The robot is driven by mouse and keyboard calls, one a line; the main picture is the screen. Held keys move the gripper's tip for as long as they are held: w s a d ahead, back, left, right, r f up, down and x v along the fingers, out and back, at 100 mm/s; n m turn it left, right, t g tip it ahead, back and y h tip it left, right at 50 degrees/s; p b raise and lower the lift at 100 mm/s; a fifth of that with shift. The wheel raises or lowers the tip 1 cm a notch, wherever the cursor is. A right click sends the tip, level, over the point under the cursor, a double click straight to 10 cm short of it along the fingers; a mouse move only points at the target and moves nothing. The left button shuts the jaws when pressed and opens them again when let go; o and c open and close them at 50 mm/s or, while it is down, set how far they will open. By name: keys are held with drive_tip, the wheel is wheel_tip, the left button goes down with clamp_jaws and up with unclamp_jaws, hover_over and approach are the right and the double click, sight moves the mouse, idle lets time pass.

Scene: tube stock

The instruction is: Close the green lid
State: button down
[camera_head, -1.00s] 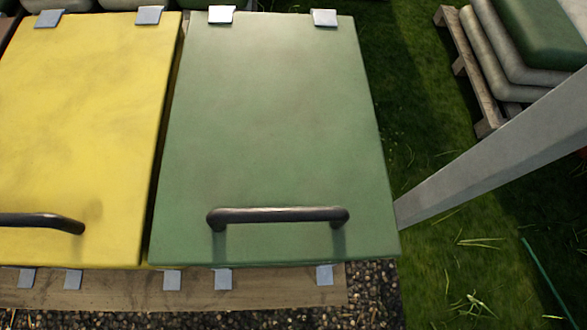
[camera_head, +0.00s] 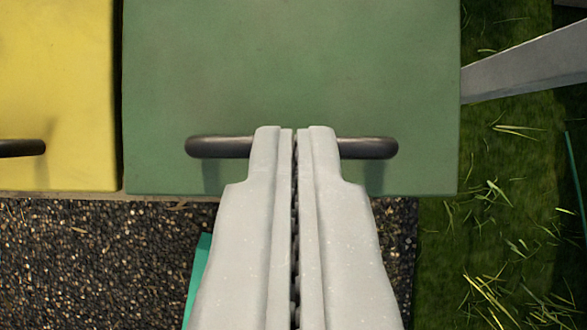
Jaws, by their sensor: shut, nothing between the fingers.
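The green lid (camera_head: 300,75) fills the upper middle of the view, seen from above as a flat panel beside the yellow lid. Its dark bar handle (camera_head: 368,148) runs crosswise near the lid's front edge. My gripper (camera_head: 294,132) is shut and empty, its two pale fingers side by side. The fingertips overlap the middle of the handle in the picture and hide that part of it. I cannot tell whether they touch the handle or the lid. The lid's hinges are out of view.
A yellow lid (camera_head: 60,90) with its own dark handle (camera_head: 22,148) lies close on the left. A grey beam (camera_head: 525,65) slants at the right over grass (camera_head: 500,200). Dark gravel (camera_head: 90,265) lies in front, with a teal strip (camera_head: 199,275) partly hidden by my gripper.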

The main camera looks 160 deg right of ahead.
drive_tip(key=f, duration=0.6)
drive_tip(key=shift+w+p, duration=0.2)
drive_tip(key=shift+p, duration=0.2)
drive_tip(key=shift+f, duration=0.1)
